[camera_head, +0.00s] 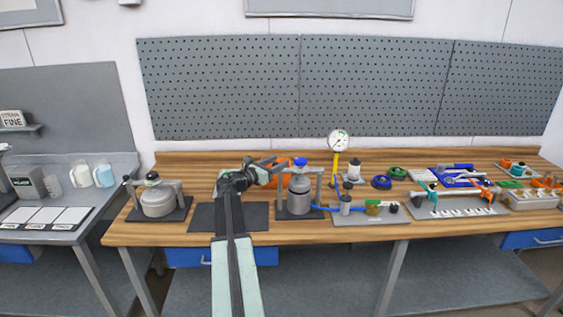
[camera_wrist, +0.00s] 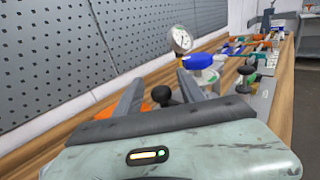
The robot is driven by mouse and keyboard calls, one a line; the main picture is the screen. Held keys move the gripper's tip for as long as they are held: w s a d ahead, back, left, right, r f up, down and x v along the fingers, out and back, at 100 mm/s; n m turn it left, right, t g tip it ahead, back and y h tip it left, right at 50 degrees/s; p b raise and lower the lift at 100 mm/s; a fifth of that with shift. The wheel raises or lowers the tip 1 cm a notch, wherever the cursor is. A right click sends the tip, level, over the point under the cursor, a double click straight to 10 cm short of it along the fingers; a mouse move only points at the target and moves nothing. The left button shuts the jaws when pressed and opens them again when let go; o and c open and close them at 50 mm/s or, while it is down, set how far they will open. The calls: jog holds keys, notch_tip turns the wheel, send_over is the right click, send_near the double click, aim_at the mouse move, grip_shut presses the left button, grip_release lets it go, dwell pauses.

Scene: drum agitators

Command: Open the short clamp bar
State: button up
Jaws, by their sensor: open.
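Two clamped vessels stand on the bench in the head view: a wide, low grey pot (camera_head: 157,202) at left and a taller grey canister (camera_head: 299,197) with a blue top (camera_head: 299,162) near the middle. Each stands in a metal clamp frame. Which bar is the short one I cannot tell for sure. My gripper (camera_head: 276,166) is open, just left of the canister's top. In the wrist view, a black ball knob (camera_wrist: 162,95) shows between my open fingers (camera_wrist: 160,84), with no visible grip on it. The blue top (camera_wrist: 200,62) lies just beyond the right finger. My gripper partly hides the canister's clamp bar.
An orange object (camera_head: 278,172) sits behind my gripper. A dial gauge (camera_head: 338,141) on a yellow stand is right of the canister. A tray (camera_head: 371,219) with small parts and several tools lie further right. A pegboard (camera_head: 220,88) backs the bench.

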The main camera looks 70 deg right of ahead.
jog(key=shift+x, duration=1.2)
grip_shut()
jog(key=shift+w, duration=0.1)
